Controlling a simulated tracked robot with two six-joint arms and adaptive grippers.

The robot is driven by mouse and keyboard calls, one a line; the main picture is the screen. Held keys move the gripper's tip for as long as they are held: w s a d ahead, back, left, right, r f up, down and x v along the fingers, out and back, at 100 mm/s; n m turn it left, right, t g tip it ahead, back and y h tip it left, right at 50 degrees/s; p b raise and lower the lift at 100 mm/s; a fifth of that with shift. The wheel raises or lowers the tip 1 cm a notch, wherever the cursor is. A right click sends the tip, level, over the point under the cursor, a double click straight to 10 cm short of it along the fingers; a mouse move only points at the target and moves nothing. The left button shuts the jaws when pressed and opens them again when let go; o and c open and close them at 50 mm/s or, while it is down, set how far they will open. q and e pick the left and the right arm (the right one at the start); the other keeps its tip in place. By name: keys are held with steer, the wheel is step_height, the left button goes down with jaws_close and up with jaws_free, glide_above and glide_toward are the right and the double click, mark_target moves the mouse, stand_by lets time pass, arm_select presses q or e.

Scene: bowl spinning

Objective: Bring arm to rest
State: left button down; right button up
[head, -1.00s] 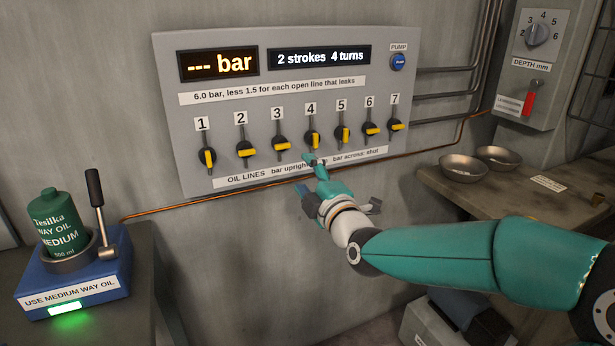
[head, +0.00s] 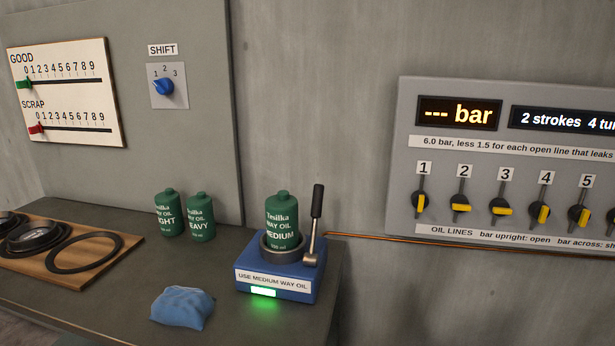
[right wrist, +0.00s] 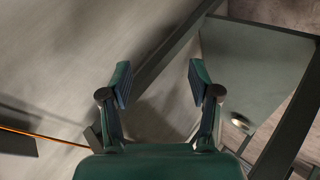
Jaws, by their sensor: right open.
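My right gripper (right wrist: 158,85) is open and empty in the right wrist view, with its two fingers apart. Behind it are a plain wall and dark frame bars. Neither gripper nor arm shows in the head view now. The oil line panel (head: 408,150) is at the right of the head view, cut off by the picture edge. Its bar display reads dashes. Valves 1, 4 and 5 have upright yellow bars; valves 2 and 3 have bars across.
A blue oiler (head: 243,285) holds the medium oil bottle (head: 282,212), its green light lit. Two more green bottles, light (head: 167,213) and heavy (head: 201,218), a blue cloth (head: 182,307) and a wooden board (head: 120,252) are on the bench (head: 100,305). A counter board (head: 70,92) hangs at left.

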steer(key=s+a+f+m+g+y, duration=0.1)
steer(key=s+a+f+m+g, duration=0.35)
steer(key=s+f, duration=0.5)
steer(key=s+a+f+m+g+y, duration=0.2)
steer(key=s+a+f+m+g, duration=0.2)
steer(key=s+a+f, duration=0.5)
steer(key=s+d+r+m+p, duration=0.1)
steer(key=s+r+m+p, duration=0.1)
steer(key=r+p, duration=0.5)
steer(key=s+d+r+m+g+p, duration=0.1)
steer(key=s+r+m+p, duration=0.2)
steer(key=r+p, duration=0.4)
steer(key=shift+d+r+m, duration=0.15)
steer(key=shift+r+m, duration=0.5)
steer(key=shift+r, duration=0.1)
steer(key=c, duration=0.4)
steer(key=shift+d, duration=0.1)
